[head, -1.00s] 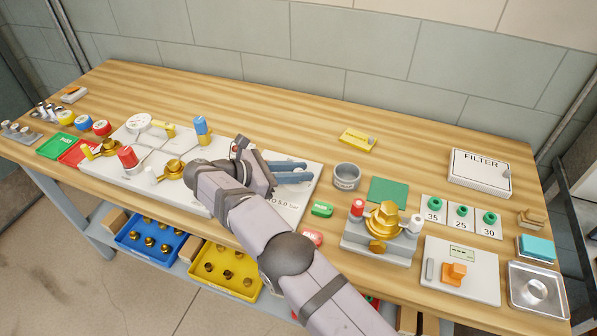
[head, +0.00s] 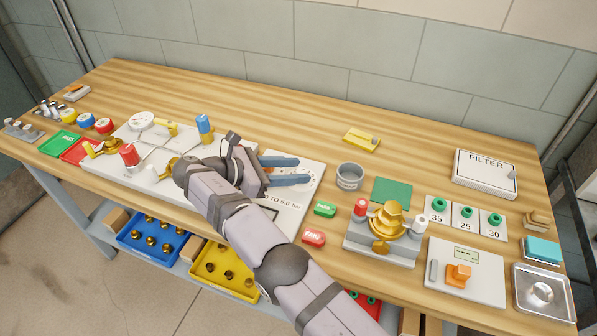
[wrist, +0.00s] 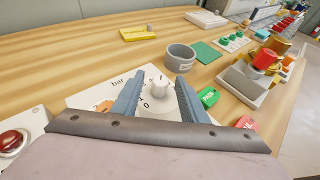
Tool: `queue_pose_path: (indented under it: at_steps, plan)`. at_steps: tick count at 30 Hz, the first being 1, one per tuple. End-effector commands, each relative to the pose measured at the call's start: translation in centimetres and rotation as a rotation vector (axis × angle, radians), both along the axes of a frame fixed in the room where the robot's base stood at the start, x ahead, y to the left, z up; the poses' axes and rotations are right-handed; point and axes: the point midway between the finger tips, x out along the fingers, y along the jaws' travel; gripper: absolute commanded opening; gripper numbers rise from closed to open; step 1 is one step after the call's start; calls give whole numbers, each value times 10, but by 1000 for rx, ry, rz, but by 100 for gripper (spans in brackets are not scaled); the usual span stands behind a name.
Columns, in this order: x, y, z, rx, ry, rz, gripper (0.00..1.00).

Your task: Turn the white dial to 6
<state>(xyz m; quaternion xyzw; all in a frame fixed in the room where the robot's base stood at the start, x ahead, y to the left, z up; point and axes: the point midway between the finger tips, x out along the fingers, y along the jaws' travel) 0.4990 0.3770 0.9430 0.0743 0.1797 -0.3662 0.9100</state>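The white dial (wrist: 159,85) shows in the wrist view as a small pale knob on a white plate (wrist: 88,98) marked "bar", with the numerals 1 and 0 near it. My gripper (wrist: 160,78) is open, its two blue-grey fingers apart on either side of the dial in that view; I cannot tell whether they touch it. In the head view my gripper (head: 304,170) is over the white plate (head: 290,214), pointing right. The dial is hidden there behind the fingers. Where its pointer stands is not readable.
Right of the plate are a grey cup (head: 349,178), a green PASS block (head: 325,209), a red FAIL block (head: 313,237) and a brass valve stand (head: 385,240). Left are a blue-and-yellow valve handle (head: 204,127) and a red knob (head: 129,155).

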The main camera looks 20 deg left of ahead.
Motion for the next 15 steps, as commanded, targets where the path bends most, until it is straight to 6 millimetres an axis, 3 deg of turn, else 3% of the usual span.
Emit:
queue_pose_path:
  at_steps: [2,6,9,15]
  plan:
    - [-5,5,1,3,-1,2,40]
    - [-4,3,39,4,-1,1,40]
    - [-4,3,53,2,0,1,40]
    - [-4,3,68,0,1,0,40]
